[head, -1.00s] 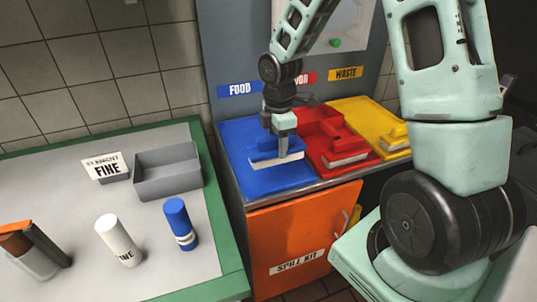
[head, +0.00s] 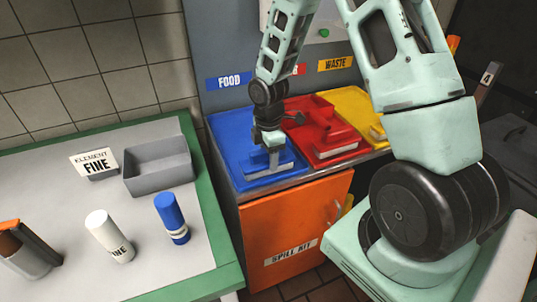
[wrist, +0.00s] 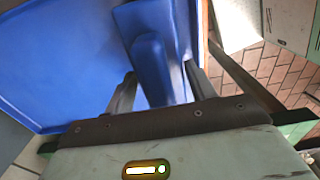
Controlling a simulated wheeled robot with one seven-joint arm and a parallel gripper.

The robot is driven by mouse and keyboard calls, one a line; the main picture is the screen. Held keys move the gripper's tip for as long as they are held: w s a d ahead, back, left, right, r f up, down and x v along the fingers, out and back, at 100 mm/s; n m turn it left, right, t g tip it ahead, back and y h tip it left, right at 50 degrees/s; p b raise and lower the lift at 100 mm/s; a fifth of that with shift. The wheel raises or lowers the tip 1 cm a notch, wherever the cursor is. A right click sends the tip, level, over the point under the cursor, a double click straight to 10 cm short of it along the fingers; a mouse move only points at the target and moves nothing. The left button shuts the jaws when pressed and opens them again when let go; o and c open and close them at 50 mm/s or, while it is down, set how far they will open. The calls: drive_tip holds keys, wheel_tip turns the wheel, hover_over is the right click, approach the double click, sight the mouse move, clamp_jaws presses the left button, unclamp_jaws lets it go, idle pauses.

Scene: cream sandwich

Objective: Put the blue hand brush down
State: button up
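The blue hand brush (head: 284,164) lies low on the blue FOOD tray (head: 234,135), near its front edge, with its pale bristle edge facing the front. It appears to rest on the tray. My gripper (head: 272,160) is over the brush, pointing down. In the wrist view the brush (wrist: 155,60) lies between the fingers of my gripper (wrist: 162,85). The fingers stand apart on either side of the handle and look open. Whether one finger still touches the brush is hard to tell.
A red tray (head: 308,112) with a red brush and a yellow tray (head: 352,100) stand to the right. An orange SPILL KIT cabinet (head: 290,215) is below. The green-edged table at left holds a grey bin (head: 158,180), a white cylinder (head: 110,236) and a blue cylinder (head: 171,218).

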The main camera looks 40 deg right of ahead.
drive_tip(key=shift+o, duration=0.8)
drive_tip(key=shift+r, duration=0.1)
wheel_tip(320, 180, up, 12)
drive_tip(key=shift+f, duration=0.15)
drive_tip(key=shift+a+r, duration=0.2)
drive_tip(key=s+a+r+m, duration=0.15)
drive_tip(key=s+a, duration=0.25)
drive_tip(key=a, duration=0.4)
drive_tip(key=s+a+r+m, duration=0.15)
drive_tip(key=s+a, duration=0.25)
drive_tip(key=a, duration=0.4)
drive_tip(key=s+a+r+m, duration=0.1)
drive_tip(key=s+a+m, duration=0.1)
drive_tip(key=s, duration=0.5)
drive_tip(key=s+a+r+m, duration=0.1)
drive_tip(key=s+a+m, duration=0.1)
drive_tip(key=s+a, duration=0.3)
drive_tip(key=s, duration=0.2)
drive_tip(key=shift+s+a+r+y, duration=0.2)
drive_tip(key=shift+s+a+y, duration=0.1)
drive_tip(key=shift+s, duration=0.1)
